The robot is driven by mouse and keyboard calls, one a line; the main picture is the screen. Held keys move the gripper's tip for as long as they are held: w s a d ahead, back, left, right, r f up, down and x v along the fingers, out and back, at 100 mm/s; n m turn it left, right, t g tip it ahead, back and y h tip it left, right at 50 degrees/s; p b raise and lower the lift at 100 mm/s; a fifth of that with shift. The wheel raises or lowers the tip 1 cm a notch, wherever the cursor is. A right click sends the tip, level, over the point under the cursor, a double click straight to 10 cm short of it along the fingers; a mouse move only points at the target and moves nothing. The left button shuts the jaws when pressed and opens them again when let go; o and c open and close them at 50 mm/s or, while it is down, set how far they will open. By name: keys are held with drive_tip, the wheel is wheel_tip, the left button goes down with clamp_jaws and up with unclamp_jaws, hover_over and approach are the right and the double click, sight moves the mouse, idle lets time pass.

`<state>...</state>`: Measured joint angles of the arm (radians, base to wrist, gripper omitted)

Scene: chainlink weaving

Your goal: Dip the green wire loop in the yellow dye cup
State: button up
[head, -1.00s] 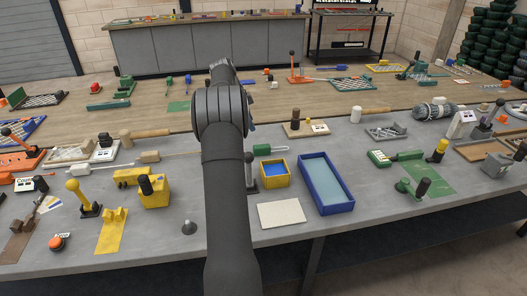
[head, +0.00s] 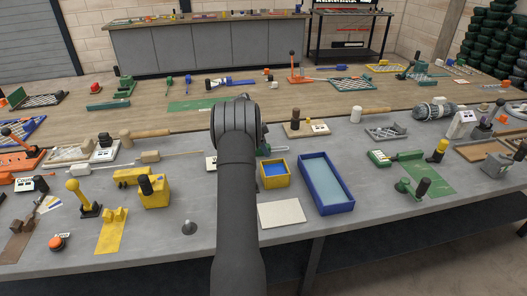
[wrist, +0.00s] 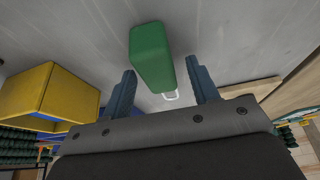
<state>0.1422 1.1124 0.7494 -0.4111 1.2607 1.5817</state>
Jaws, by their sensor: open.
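The green wire loop's green block handle (wrist: 152,57) lies between the spread fingers of my gripper (wrist: 160,76) in the wrist view. A small pale wire end (wrist: 171,97) shows at the handle's near end. My gripper is open, and I cannot tell whether either finger touches the handle. The yellow dye cup (head: 275,174), square with blue inside, stands just right of my arm. It also shows at the left of the wrist view (wrist: 62,92).
A blue tray (head: 326,184) stands close right of the cup. A pale flat tile (head: 281,213) lies in front of the cup. Bare grey bench lies between.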

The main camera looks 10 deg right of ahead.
sight(269, 145)
drive_tip(key=shift+d+f, duration=0.1)
drive_tip(key=shift+f, duration=0.15)
drive_tip(key=c, duration=1.1)
drive_tip(key=shift+r, duration=0.15)
wheel_tip(269, 145, up, 4)
drive_tip(key=shift+r, duration=0.15)
drive_tip(key=s+d+r, duration=0.4)
drive_tip(key=s+d, duration=0.1)
drive_tip(key=s+d+r, duration=0.2)
drive_tip(key=s+d, duration=0.1)
drive_tip(key=shift+s+d+r, duration=0.1)
drive_tip(key=shift+d+r, duration=0.05)
drive_tip(key=shift+r, duration=0.1)
